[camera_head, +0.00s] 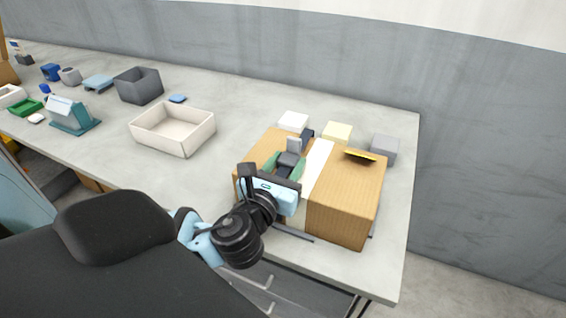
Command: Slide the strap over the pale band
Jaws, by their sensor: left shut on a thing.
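A wooden box (345,209) stands near the right end of the table. A pale band (318,160) runs across its top and shows again down the front. My left gripper (288,164) is over the box top, left of the pale band, and is shut on a part of what looks like the dark strap. A dark piece of this strap (307,134) shows at the box's back edge, left of the band. My gripper and wrist hide most of the strap, and the exact grip is unclear. My right gripper is not in view.
Behind the box are a white block (293,121), a cream block (337,132) and a grey block (384,149). A black-and-yellow piece (360,156) lies on the box top. A cream tray (173,145) and a dark grey bin (139,85) stand left. The table's right edge is close.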

